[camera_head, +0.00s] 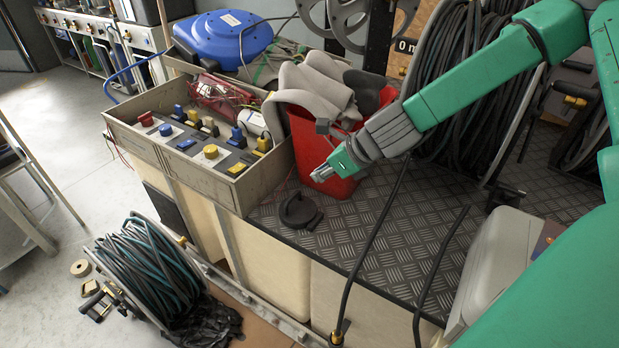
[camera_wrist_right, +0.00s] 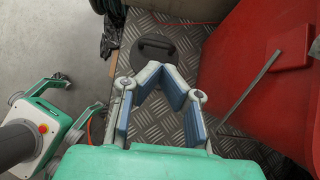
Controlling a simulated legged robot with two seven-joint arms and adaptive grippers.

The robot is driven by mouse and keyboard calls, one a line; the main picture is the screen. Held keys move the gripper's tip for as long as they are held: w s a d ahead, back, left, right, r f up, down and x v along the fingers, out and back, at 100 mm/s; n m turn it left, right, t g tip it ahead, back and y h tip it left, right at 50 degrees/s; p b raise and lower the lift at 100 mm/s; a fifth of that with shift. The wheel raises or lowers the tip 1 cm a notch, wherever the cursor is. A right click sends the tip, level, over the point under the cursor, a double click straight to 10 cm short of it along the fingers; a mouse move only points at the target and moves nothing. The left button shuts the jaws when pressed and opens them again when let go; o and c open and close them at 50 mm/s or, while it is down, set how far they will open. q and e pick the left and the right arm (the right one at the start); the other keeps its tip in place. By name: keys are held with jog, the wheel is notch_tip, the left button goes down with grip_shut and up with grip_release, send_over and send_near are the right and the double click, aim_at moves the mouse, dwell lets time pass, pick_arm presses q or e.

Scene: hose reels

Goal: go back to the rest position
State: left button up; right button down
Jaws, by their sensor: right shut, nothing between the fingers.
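My right gripper (camera_head: 322,172) hangs in front of the red bin (camera_head: 325,187), above the checkered metal top. Its fingers (camera_wrist_right: 155,72) are shut in the right wrist view, with nothing between them. My green right arm comes in from the right of the head view, with the elbow high.
A black round lid-like piece (camera_head: 299,211) lies on the metal top (camera_head: 385,245) near its front edge. A grey control box (camera_head: 232,187) stands left of the red bin. Hose reels stand behind the arm. Black cables hang over the front edge.

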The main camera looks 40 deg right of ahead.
jog(key=shift+v, duration=0.95)
jog(key=shift+a, duration=0.1)
jog(key=s+a+f+n+g, duration=0.1)
jog(key=s+f+n, duration=0.2)
jog(key=f+n, duration=0.1)
jog(key=s+a+f+n+g+h, duration=0.1)
jog(key=s+f+n, duration=0.3)
jog(key=n, duration=0.1)
jog(key=s+a+f+n+g+h, duration=0.1)
jog(key=s+f+n, duration=0.3)
jog(key=n, duration=0.1)
jog(key=shift+s+a+g, duration=0.1)
jog(key=shift+a+g, duration=0.15)
jog(key=shift+g, duration=0.05)
jog(key=s+a+f+n+g, duration=0.1)
jog(key=s+f+n, duration=0.2)
jog(key=s+n, duration=0.4)
jog(key=s+a+f+n+g+h, duration=0.1)
jog(key=s+f+n, duration=0.3)
jog(key=s+n, duration=0.4)
jog(key=n+g, duration=0.1)
jog(key=n, duration=0.2)
jog(key=shift+s+a, duration=0.25)
